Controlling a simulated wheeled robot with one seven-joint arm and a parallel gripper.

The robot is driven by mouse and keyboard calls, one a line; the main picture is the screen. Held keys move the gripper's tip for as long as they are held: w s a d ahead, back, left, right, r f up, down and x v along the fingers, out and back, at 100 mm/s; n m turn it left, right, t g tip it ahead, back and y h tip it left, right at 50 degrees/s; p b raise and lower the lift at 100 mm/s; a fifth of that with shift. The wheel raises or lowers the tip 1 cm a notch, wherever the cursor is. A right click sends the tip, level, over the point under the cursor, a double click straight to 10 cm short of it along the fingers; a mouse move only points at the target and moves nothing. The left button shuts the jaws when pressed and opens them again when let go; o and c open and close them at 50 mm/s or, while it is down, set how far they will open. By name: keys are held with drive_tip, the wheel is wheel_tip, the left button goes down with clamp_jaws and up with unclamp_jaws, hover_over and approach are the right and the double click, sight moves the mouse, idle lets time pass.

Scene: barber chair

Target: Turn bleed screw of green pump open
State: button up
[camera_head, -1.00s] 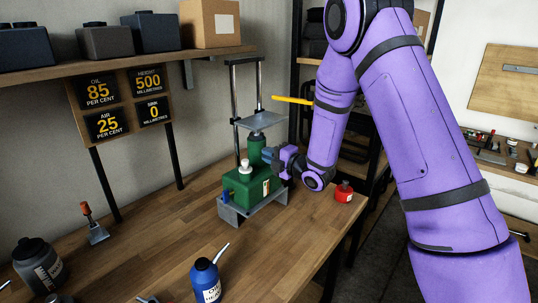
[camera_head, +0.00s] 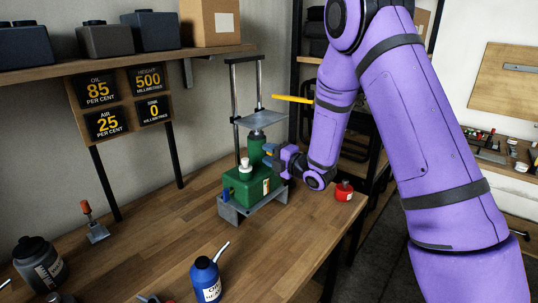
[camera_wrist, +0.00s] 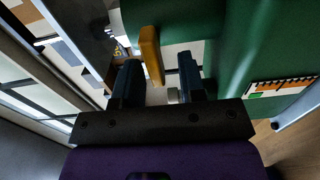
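The green pump (camera_head: 251,188) sits upright in a grey metal base on the bench, with a white cap on top and a green cylinder behind. My gripper (camera_head: 268,154) is at its right side, close to the cylinder. In the wrist view, my gripper (camera_wrist: 162,84) is open, with a gap between its dark fingers. An orange-yellow tab (camera_wrist: 151,55) stands just beyond the fingertips, nearer the left finger; it may be the bleed screw, and I cannot tell whether it touches. The pump's green body (camera_wrist: 265,45) fills the right of that view. No bleed screw is clearly visible in the head view.
A metal platform (camera_head: 259,119) on posts stands above the pump. A yellow bar (camera_head: 293,99) sticks out near my arm. A red can (camera_head: 344,191) stands right of the pump, a blue oil bottle (camera_head: 206,279) in front. A panel (camera_head: 121,103) reads oil 85, air 25, height 500.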

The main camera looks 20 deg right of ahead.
drive_tip(key=v, duration=1)
drive_tip(key=shift+s+d, duration=0.2)
drive_tip(key=shift+s, duration=0.05)
drive_tip(key=s+d+r+m+g+h, duration=0.25)
drive_tip(key=s+r+m+h, duration=0.2)
drive_tip(key=r+m, duration=0.25)
drive_tip(key=s+d+r+m+g+h, duration=0.1)
drive_tip(key=s+d+r+m+h, duration=0.2)
drive_tip(key=r+m+h, duration=0.35)
drive_tip(key=s+a+r+m+g, duration=0.1)
drive_tip(key=s+r+m+g, duration=0.1)
drive_tip(key=s, duration=0.6)
drive_tip(key=s+a+r+m+g, duration=0.1)
drive_tip(key=s+r+m+g, duration=0.1)
drive_tip(key=s+m, duration=0.3)
drive_tip(key=s+a+r+m+g+y, duration=0.1)
drive_tip(key=s+m, duration=0.3)
drive_tip(key=s, duration=0.8)
drive_tip(key=shift+r+g, duration=0.6)
drive_tip(key=shift+g, duration=0.05)
